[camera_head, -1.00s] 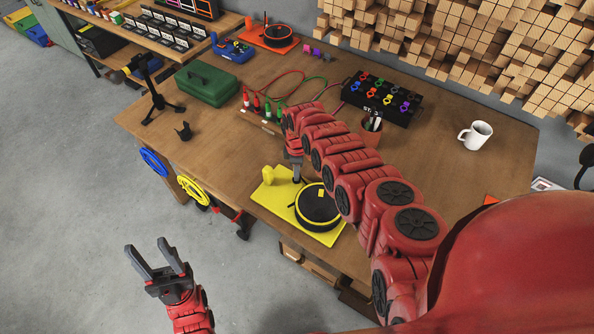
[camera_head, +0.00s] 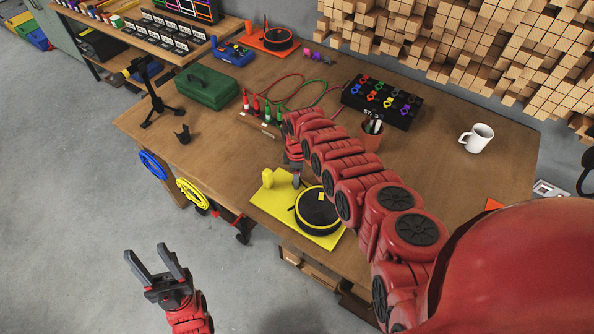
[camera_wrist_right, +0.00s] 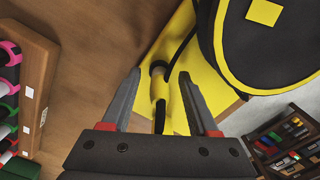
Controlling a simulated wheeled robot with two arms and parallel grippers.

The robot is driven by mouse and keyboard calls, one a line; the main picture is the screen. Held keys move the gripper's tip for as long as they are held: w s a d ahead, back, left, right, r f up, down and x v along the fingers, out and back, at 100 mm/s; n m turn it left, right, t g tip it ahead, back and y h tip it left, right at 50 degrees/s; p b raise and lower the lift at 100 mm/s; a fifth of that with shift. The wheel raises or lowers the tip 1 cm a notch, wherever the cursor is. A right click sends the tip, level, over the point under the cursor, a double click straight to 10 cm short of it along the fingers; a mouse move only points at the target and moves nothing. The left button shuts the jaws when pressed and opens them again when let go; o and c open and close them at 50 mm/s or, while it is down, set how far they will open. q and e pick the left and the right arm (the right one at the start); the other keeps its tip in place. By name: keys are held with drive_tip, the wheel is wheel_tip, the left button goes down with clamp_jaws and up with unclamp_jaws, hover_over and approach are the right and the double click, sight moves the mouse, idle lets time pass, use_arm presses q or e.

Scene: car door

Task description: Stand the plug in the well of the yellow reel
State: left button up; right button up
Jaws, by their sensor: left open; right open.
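The yellow reel (camera_head: 318,211) is a black drum with yellow trim on a yellow board (camera_head: 283,183) at the table's near edge; it also shows in the right wrist view (camera_wrist_right: 270,45). A yellow upright piece (camera_head: 267,178) stands at the board's left corner. In the right wrist view a yellow plug-like piece (camera_wrist_right: 159,88) with a dark band and a black cable lies between the fingers of my right gripper (camera_wrist_right: 160,73). That gripper is open, and contact cannot be told. My left gripper (camera_head: 146,248) is open and empty, over the floor.
Red and green plugs (camera_head: 257,104) stand farther back, with a black switch box (camera_head: 382,103), a pen cup (camera_head: 371,136) and a white mug (camera_head: 477,138). A green case (camera_head: 207,88) and a small tripod (camera_head: 153,95) are at the left.

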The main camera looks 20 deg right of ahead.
drive_tip(key=shift+r, duration=0.3)
wheel_tip(320, 180, up, 2)
drive_tip(key=shift+d+r+p, duration=0.1)
drive_tip(key=shift+r+p, duration=0.05)
drive_tip(key=shift+p, duration=0.45)
wheel_tip(320, 180, up, 14)
drive_tip(key=b, duration=0.1)
drive_tip(key=shift+r, duration=0.25)
